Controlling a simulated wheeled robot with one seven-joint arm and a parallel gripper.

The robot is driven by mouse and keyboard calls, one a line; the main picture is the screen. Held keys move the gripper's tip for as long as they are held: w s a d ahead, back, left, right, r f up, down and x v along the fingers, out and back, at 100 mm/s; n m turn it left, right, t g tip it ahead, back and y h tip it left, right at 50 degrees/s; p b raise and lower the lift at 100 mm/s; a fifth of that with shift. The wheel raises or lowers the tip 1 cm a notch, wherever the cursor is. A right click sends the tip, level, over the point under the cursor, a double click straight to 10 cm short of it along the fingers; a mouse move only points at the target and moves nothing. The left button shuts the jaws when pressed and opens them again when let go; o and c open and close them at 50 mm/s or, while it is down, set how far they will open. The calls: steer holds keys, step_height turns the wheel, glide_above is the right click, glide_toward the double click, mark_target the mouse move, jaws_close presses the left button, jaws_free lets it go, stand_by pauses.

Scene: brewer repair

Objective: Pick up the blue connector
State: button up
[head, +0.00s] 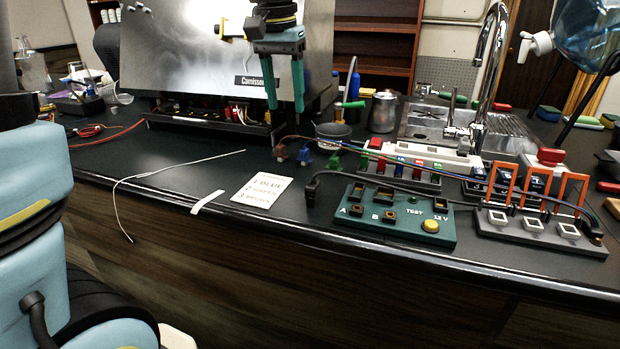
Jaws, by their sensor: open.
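The small blue connector (304,156) lies on the dark counter, at the end of a wire. A brown connector (281,152) is to its left and a green connector (334,161) to its right, each on its own wire. My gripper (285,106) points down in front of the steel panel, its two teal fingers apart with nothing between them. It shows above the blue connector in the picture and is not touching it.
A green test box (392,222) and a grey block with orange frames (540,236) stand on the right. A note card (262,191), tape strip and thin white wire lie left. The steel panel (190,50) stands behind; a cup (333,135) sits behind the connectors.

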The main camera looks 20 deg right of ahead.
steer(key=d, duration=0.2)
glide_above(304, 149)
steer(key=f, duration=0.5)
steer(key=shift+w+a, duration=0.15)
steer(key=shift+a, duration=0.25)
steer(key=f, duration=0.4)
steer(key=shift+d+p, duration=0.35)
steer(key=shift+p, duration=0.05)
steer(key=shift+f, duration=0.6)
jaws_close()
